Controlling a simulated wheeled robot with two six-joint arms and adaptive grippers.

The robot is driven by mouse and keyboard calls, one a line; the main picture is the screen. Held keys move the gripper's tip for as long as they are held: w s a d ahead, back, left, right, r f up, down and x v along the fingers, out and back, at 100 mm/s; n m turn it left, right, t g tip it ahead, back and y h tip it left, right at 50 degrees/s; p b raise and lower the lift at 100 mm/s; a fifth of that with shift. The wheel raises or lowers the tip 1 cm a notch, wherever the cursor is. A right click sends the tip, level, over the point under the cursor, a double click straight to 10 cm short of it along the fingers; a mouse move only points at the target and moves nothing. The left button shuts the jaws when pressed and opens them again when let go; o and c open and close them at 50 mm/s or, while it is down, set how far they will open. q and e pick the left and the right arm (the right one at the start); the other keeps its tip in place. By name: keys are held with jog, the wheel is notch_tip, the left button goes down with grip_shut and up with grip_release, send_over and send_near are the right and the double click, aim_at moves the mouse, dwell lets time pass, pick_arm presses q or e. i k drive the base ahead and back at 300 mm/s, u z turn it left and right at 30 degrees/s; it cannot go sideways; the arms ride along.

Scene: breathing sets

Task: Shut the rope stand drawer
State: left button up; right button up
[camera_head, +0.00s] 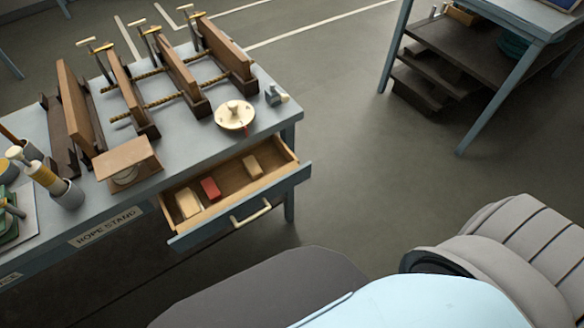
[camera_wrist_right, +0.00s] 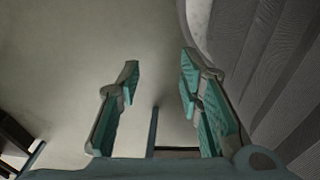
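The rope stand (camera_head: 214,142) is a blue-grey table at the left of the head view, with a "ROPE STAND" label on its front. Its drawer (camera_head: 183,242) is pulled out at the front right corner. The drawer front has a pale handle (camera_head: 252,212). Inside lie a red block (camera_head: 210,188) and two pale blocks (camera_head: 189,204) (camera_head: 252,166). My right gripper (camera_wrist_right: 158,82) shows in the right wrist view, with its teal-padded fingers spread apart and nothing between them. It is not visible in the head view. My left gripper is in neither view.
Wooden clamps (camera_head: 180,70), a round cream dish (camera_head: 234,115) and a cup of tools (camera_head: 67,194) stand on the stand. Another table with dark shelves (camera_head: 452,50) is at the upper right. The floor (camera_head: 370,165) between is clear.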

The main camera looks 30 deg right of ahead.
aim_at(242, 195)
jog(key=z, duration=0.35)
jog(key=i, duration=0.15)
jog(key=u, duration=1.6)
jog(key=k, duration=0.5)
jog(key=z, duration=1.15)
